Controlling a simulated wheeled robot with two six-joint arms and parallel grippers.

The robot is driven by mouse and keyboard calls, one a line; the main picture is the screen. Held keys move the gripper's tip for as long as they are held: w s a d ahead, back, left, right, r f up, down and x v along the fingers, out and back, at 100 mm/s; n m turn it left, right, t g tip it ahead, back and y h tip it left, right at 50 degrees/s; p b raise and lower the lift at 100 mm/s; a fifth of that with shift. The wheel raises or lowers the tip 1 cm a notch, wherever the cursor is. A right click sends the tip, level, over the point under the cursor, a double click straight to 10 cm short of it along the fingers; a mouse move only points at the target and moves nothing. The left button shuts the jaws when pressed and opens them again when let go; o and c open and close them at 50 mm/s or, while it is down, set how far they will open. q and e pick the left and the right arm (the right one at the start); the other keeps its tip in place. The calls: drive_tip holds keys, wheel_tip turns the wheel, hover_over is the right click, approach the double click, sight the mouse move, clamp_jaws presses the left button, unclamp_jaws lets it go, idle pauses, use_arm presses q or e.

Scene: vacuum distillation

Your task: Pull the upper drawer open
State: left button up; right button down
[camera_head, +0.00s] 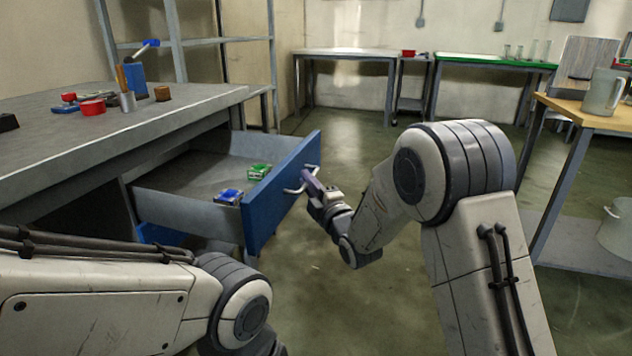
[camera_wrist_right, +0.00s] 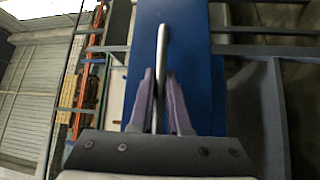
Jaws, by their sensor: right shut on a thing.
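The upper drawer (camera_head: 178,212) has a blue front (camera_head: 282,187) and grey sides, and it stands well out from under the grey workbench. Its metal bar handle (camera_head: 296,188) is on the blue front. My right gripper (camera_head: 309,180) is shut on the handle. In the right wrist view the handle (camera_wrist_right: 162,50) runs between the two purple fingers of the right gripper (camera_wrist_right: 160,100). Inside the drawer lie a blue item (camera_head: 228,196) and a green item (camera_head: 259,171). My left arm comes in at the lower left, and its gripper is out of view.
A wooden table (camera_head: 590,115) with a jug (camera_head: 603,92) stands at the right. The floor in front of the drawer is clear.

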drive_tip(key=shift+d, duration=0.3)
drive_tip(key=c, duration=0.9)
unclamp_jaws()
drive_tip(key=p+v, duration=0.1)
drive_tip(key=v, duration=0.9)
drive_tip(key=shift+s+f+p, duration=0.1)
drive_tip(key=shift+s+p, duration=0.1)
drive_tip(key=shift+p, duration=0.15)
